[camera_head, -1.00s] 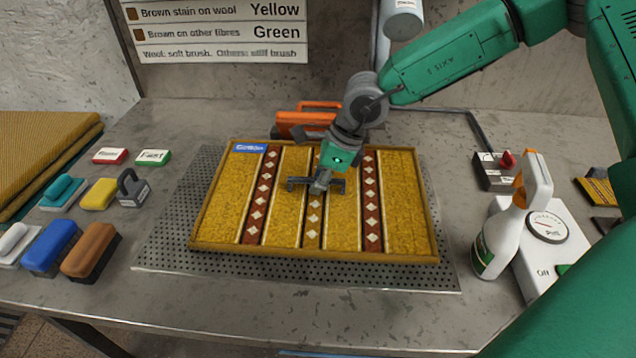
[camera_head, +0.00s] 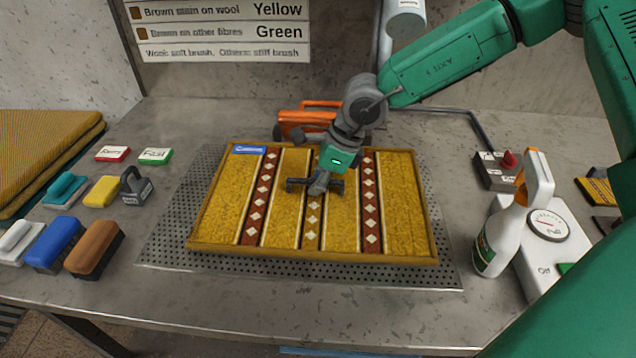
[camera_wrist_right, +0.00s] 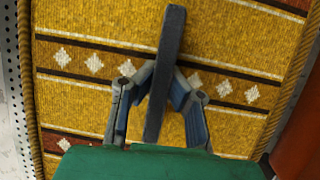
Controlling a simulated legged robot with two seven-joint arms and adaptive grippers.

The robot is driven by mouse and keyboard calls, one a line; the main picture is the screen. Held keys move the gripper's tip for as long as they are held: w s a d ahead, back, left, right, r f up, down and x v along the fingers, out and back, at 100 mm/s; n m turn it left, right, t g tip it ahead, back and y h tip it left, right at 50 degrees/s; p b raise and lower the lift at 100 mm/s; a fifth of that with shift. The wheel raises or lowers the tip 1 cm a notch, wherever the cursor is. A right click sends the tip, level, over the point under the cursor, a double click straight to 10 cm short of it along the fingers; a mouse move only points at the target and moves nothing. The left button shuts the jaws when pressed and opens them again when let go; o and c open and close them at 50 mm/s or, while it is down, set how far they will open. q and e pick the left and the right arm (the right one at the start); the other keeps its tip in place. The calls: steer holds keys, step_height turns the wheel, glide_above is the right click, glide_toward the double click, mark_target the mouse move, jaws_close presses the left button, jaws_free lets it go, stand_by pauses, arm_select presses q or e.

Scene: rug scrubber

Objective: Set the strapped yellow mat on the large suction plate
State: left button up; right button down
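The yellow mat (camera_head: 215,215) has brown bands with white diamonds, a corded rim and a blue label. It lies on the large perforated suction plate (camera_head: 165,235), whose edges show around it. A dark strap handle (camera_head: 296,183) crosses the mat's middle. My right gripper (camera_head: 319,186) is over the mat's centre, at the handle. In the right wrist view the dark bar of the handle (camera_wrist_right: 168,50) passes between the finger pads (camera_wrist_right: 160,85), which appear to touch it on both sides. My left gripper is not in view.
Brushes (camera_head: 92,248) and sponges stand at left beside red and green label blocks (camera_head: 155,155). An orange tool (camera_head: 310,118) is behind the mat. A spray bottle (camera_head: 495,240) and gauge box (camera_head: 550,250) stand close at right. The front table strip is clear.

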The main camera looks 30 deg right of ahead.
steer(key=shift+a+f, duration=0.1)
steer(key=shift+a, duration=0.15)
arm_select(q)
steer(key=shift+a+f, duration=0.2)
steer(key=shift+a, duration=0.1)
arm_select(e)
steer(key=shift+f, duration=0.15)
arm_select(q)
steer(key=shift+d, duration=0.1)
arm_select(e)
steer(key=shift+d, duration=0.1)
steer(key=c, duration=1.6)
jaws_free()
steer(key=shift+d+f, duration=0.1)
steer(key=shift+c, duration=0.2)
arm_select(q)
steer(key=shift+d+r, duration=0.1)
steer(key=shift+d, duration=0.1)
arm_select(e)
steer(key=shift+d, duration=0.15)
